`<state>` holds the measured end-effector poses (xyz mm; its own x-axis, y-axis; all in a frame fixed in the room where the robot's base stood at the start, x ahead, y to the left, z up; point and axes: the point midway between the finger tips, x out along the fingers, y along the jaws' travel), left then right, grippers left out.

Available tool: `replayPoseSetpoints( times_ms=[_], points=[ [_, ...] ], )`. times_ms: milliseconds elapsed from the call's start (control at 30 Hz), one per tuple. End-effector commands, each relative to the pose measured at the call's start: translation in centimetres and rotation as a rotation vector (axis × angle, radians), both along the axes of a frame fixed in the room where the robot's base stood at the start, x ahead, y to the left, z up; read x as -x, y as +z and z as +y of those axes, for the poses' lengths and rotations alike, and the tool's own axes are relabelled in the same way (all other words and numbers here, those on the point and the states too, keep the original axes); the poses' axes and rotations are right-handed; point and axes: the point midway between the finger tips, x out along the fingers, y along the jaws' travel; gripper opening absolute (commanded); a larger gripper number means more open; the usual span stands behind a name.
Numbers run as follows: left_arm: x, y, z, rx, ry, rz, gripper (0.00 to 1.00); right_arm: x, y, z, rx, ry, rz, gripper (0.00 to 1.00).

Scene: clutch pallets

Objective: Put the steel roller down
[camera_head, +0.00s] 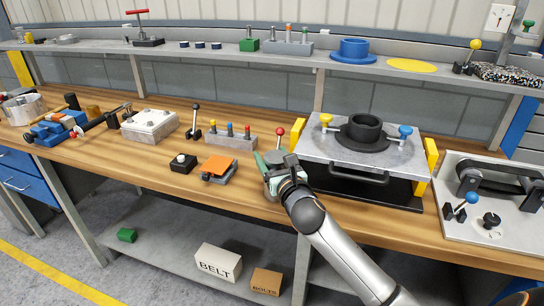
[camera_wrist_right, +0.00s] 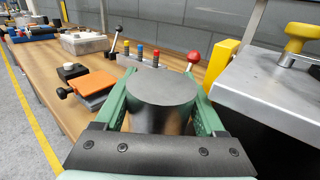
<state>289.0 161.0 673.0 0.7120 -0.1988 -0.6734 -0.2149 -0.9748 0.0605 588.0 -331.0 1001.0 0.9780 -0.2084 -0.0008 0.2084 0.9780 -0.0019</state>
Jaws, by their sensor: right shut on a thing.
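My right gripper (camera_head: 273,166) is over the wooden bench, left of the steel plate fixture. In the right wrist view its two green fingers (camera_wrist_right: 162,104) are shut on the steel roller (camera_wrist_right: 162,90), a dark grey upright cylinder with a flat top. My left gripper is not in view.
A red-knobbed lever (camera_head: 280,134) stands just behind the gripper. The orange-topped block (camera_head: 218,166) and black button box (camera_head: 182,163) are to its left. A grey block with coloured pegs (camera_head: 231,139) is behind. The steel plate fixture (camera_head: 318,146) stands close on the right. Bare wood (camera_head: 140,166) shows at left.

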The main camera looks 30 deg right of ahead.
Motion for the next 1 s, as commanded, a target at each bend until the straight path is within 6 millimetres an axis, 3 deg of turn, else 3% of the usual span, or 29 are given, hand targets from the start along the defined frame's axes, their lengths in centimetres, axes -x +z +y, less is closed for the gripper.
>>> replayPoseSetpoints(
  times_ms=[33,267,567,767,1000],
  points=[
    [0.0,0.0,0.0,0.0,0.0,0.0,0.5,0.0,-0.1,0.0,0.001,0.0,0.001,0.75],
    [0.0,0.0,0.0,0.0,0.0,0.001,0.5,0.0,-0.1,0.0,0.001,0.0,0.001,1.0],
    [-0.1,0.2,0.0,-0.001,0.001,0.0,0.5,0.0,0.3,0.0,0.0,0.0,0.0,1.0],
    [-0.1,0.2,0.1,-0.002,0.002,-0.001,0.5,2.4,0.1,0.5,0.003,0.001,0.003,1.0],
    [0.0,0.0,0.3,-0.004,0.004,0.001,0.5,7.2,0.0,1.6,0.002,0.001,0.004,1.0]
  ],
)
